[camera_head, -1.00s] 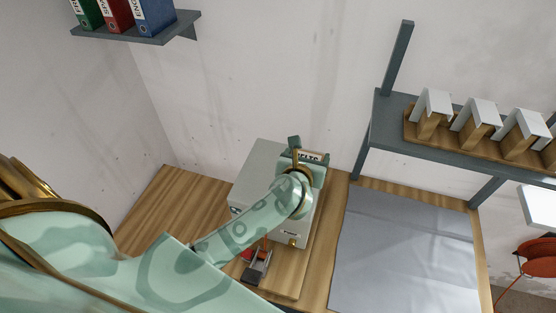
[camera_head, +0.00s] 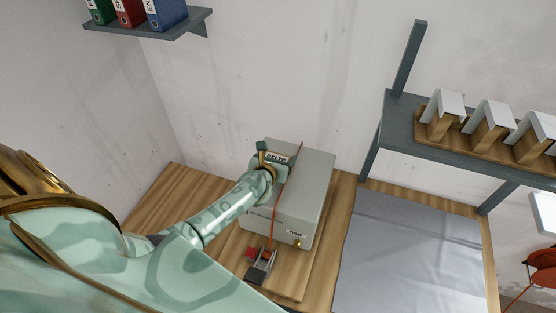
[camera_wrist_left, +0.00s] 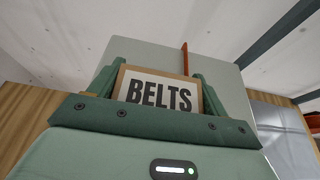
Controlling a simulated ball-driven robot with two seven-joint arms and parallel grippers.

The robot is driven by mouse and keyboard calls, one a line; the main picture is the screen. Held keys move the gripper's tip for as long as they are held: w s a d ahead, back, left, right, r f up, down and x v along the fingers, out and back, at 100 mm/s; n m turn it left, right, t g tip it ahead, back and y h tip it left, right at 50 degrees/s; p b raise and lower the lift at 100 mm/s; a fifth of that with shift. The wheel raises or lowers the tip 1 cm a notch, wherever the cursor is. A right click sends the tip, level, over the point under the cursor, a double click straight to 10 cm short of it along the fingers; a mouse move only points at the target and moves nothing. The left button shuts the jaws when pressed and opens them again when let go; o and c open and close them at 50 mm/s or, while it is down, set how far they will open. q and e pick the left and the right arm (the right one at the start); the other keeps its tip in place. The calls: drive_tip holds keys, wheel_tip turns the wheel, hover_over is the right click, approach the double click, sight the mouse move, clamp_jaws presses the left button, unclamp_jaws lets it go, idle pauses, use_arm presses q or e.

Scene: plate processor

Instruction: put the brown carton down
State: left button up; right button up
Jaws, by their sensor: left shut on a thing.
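The brown carton (camera_wrist_left: 158,93) has a white label reading BELTS and sits between the two green fingers of my left gripper (camera_wrist_left: 154,76) in the left wrist view. My left gripper is shut on it. In the head view a small part of the carton (camera_head: 278,156) shows at the end of my left arm, in front of the left part of the grey machine. The hand hides most of the carton, and I cannot tell whether it touches anything below. My right gripper is not in view.
The grey box-shaped machine (camera_head: 312,185) stands on the wooden bench (camera_head: 172,195), with an orange cord across it. A small red and grey device (camera_head: 261,264) lies in front. Bare bench is at the left. A grey mat (camera_head: 410,255) lies right, below a shelf (camera_head: 405,130).

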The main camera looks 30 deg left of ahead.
use_arm(q)
drive_tip(key=shift+w+f, duration=0.1)
drive_tip(key=shift+f, duration=0.1)
drive_tip(key=o, duration=1)
drive_tip(key=shift+o, duration=0.2)
